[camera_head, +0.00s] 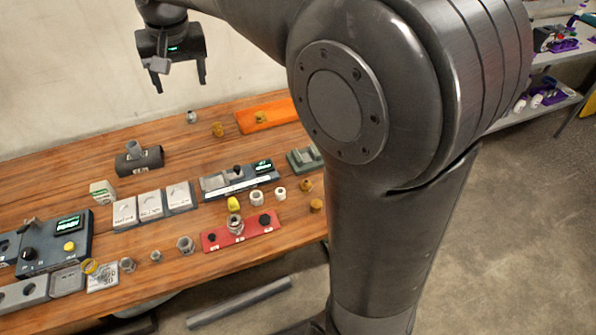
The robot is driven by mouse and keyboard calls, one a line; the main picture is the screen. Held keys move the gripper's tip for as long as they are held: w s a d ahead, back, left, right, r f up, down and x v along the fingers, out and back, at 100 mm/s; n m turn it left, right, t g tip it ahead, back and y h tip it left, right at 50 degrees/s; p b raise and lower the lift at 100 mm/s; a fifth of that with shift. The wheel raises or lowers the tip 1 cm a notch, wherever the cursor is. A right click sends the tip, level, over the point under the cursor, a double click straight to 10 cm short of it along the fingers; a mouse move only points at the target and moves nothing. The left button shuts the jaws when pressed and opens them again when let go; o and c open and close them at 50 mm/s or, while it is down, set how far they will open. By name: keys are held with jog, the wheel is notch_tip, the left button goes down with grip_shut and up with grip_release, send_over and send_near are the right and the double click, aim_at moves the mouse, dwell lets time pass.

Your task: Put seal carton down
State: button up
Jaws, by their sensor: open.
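A small white box with greenish print, which looks like the seal carton (103,193), stands on the wooden table (60,200) at the left, behind a row of pale plates. My gripper (181,80) is at the upper left, raised well above the back of the table, with its fingers pointing down. Its two fingers are spread apart with nothing between them. The gripper is clear of the carton, above and to its right. The print on the carton is too small to read.
A dark block with a grey pipe piece (137,158) stands behind the carton. Pale label plates (150,206) lie in front. A red fixture (240,230), an orange tray (265,115), a control box (55,245) and several loose fittings share the table. My arm hides the table's right end.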

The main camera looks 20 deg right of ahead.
jog(key=s+d+f, duration=0.2)
jog(key=s+d, duration=0.2)
jog(key=s, duration=0.4)
jog(key=s+d+f+t, duration=0.1)
jog(key=s+d+f, duration=0.2)
jog(key=s+d, duration=0.2)
jog(key=s+d+f+t, duration=0.1)
jog(key=s+d, duration=0.4)
jog(key=s, duration=0.6)
jog(key=shift+s+d+f+h, duration=0.25)
jog(key=shift+s+f+h, duration=0.15)
jog(key=shift+f, duration=0.3)
jog(key=shift+s+d+f, duration=0.1)
jog(key=shift+s+f, duration=0.25)
jog(key=shift+c, duration=1.1)
jog(key=shift+w, duration=0.1)
